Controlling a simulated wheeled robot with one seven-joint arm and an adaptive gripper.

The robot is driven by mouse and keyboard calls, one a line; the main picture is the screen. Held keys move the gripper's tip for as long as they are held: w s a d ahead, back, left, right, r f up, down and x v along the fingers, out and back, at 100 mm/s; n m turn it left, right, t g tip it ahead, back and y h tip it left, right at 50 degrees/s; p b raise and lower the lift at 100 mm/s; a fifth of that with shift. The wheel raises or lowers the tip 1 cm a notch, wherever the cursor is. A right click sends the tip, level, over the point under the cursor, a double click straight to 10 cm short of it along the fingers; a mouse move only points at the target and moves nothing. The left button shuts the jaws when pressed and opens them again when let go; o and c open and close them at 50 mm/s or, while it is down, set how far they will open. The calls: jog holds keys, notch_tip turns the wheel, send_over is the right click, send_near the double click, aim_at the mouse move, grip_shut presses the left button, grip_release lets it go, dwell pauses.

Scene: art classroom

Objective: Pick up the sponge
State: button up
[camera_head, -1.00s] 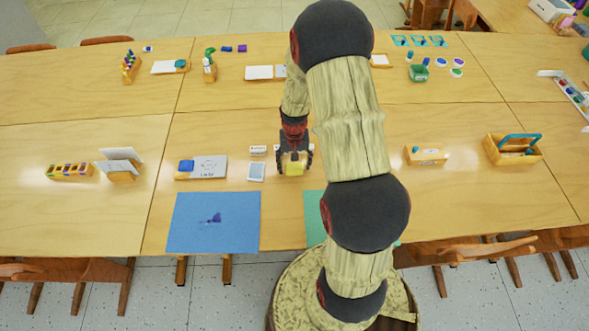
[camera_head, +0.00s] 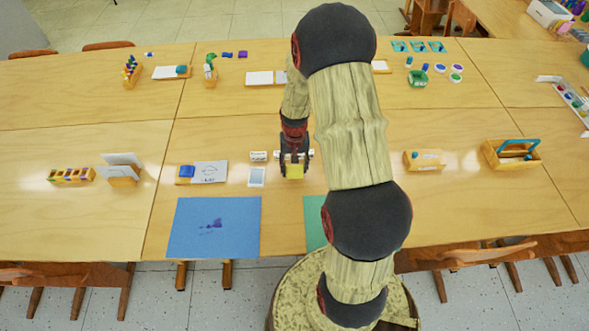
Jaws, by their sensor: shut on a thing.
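The sponge (camera_head: 294,171) is a small yellow block near the middle of the front table, in the head view. My gripper (camera_head: 293,174) points down over it, with its dark fingers closed on the block's two sides. The fingers and wrist hide part of the sponge. I cannot tell whether it touches the table or is slightly above it.
A small white box (camera_head: 258,156) and a pale blue card (camera_head: 256,177) lie just left of the gripper. A blue sheet (camera_head: 213,228) lies at the front edge. A wooden box (camera_head: 425,160) and a caddy with a teal handle (camera_head: 512,154) stand to the right.

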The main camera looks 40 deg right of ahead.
jog(key=s+a+r+p, duration=0.4)
jog(key=s+a+r, duration=0.4)
jog(key=s+r, duration=0.3)
jog(key=shift+a+r, duration=0.2)
jog(key=shift+s, duration=0.1)
jog(key=shift+o, duration=1.4)
jog(key=c, duration=0.4)
